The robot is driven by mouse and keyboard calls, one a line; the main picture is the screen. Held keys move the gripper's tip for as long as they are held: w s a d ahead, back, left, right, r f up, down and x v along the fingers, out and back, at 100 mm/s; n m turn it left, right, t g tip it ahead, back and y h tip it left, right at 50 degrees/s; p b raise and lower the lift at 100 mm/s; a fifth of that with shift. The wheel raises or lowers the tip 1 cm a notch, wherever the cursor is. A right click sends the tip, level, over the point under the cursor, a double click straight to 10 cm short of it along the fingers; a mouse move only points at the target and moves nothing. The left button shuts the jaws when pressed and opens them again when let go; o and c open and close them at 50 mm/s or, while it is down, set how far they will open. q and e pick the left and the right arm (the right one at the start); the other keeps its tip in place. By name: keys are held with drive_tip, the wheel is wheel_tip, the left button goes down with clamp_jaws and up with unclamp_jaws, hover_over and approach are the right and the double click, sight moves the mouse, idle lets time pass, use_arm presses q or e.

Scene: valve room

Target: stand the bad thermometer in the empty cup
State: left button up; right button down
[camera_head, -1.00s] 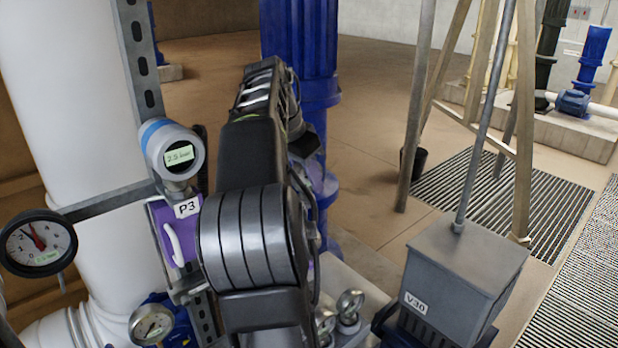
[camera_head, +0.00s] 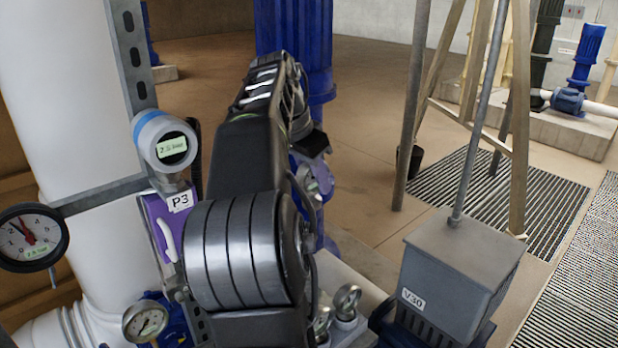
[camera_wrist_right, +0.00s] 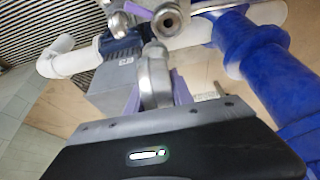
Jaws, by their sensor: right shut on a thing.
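My right gripper (camera_head: 317,180) is mostly hidden behind my own forearm in the head view. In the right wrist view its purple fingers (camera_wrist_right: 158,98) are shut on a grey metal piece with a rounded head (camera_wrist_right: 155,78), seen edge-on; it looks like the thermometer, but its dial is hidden. Two small round-headed metal instruments (camera_head: 346,300) (camera_head: 322,321) stand close together at the bottom of the head view. I cannot read their faces or tell which cup is empty. Metal fittings (camera_wrist_right: 168,18) show beyond the fingers in the wrist view. My left gripper is not in view.
A grey box marked V30 (camera_head: 458,270) with an upright rod stands at the right. A white pipe (camera_head: 65,130) carries a dial gauge (camera_head: 30,237). A digital gauge (camera_head: 166,143) sits above a purple P3 plate (camera_head: 155,225). Another dial gauge (camera_head: 146,321) is below. A blue column (camera_head: 295,40) stands behind.

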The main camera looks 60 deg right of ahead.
drive_tip(key=shift+s+a+b, duration=0.3)
drive_tip(key=shift+s+a, duration=0.1)
drive_tip(key=shift+s, duration=0.45)
drive_tip(key=shift+s+a+b, duration=0.25)
drive_tip(key=shift+s+a, duration=0.1)
drive_tip(key=shift+s, duration=0.5)
drive_tip(key=shift+s+a+b, duration=0.3)
drive_tip(key=shift+s+a, duration=0.1)
drive_tip(key=shift+s, duration=0.45)
